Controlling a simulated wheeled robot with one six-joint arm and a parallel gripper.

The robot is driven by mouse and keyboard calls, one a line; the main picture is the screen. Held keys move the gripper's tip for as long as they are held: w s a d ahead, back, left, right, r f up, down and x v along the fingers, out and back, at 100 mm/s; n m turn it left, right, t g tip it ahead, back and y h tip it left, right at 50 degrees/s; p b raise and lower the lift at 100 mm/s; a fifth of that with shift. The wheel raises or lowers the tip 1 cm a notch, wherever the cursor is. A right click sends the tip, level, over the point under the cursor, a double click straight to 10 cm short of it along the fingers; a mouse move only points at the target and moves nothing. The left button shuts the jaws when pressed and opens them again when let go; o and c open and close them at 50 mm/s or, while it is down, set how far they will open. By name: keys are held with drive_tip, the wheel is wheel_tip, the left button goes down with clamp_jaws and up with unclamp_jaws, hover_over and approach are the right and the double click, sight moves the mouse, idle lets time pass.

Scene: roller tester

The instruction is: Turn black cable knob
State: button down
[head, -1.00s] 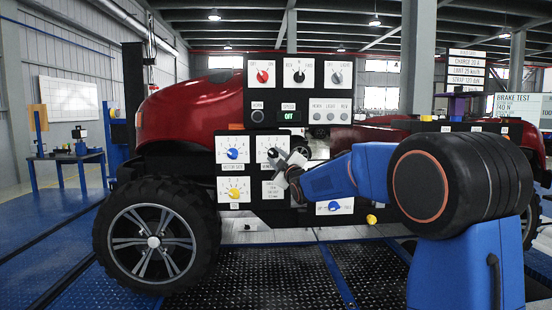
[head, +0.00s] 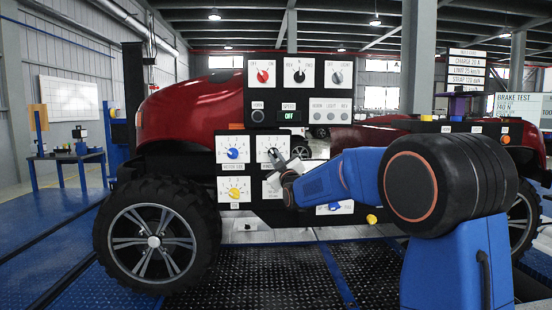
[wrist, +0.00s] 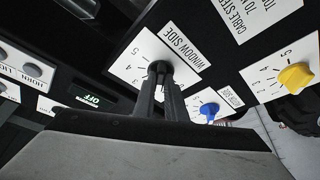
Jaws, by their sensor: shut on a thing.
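The black cable knob (wrist: 159,68) sits on a white dial plate lettered WINDOW SIDE (wrist: 148,48). In the head view this plate (head: 264,141) is on the black panel, right of the blue-knob plate. My gripper (wrist: 162,76) is shut on the black knob, with its two dark fingers on either side of it. In the head view my gripper (head: 276,158) reaches the plate from the lower right. The fingers hide most of the knob and its pointer, so I cannot tell its setting.
A blue knob (head: 232,153) and a yellow knob (head: 234,194) are close by on the left. Red (head: 262,77), black (head: 299,77) and grey (head: 337,77) knobs sit above. A display (head: 290,116) reads OFF. A large tyre (head: 112,236) stands lower left.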

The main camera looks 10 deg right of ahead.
drive_tip(key=m+g+h, duration=0.1)
drive_tip(key=m+h, duration=0.2)
drive_tip(key=m, duration=0.5)
drive_tip(key=a+m+g+h, duration=0.1)
drive_tip(key=m+h, duration=0.3)
drive_tip(key=m, duration=0.4)
drive_tip(key=m+g+h, duration=0.1)
drive_tip(key=m+h, duration=0.3)
drive_tip(key=m, duration=0.5)
drive_tip(key=shift+w+a, duration=0.1)
drive_tip(key=shift+a, duration=0.1)
drive_tip(key=shift+r, duration=0.1)
drive_tip(key=c, duration=1.8)
unclamp_jaws()
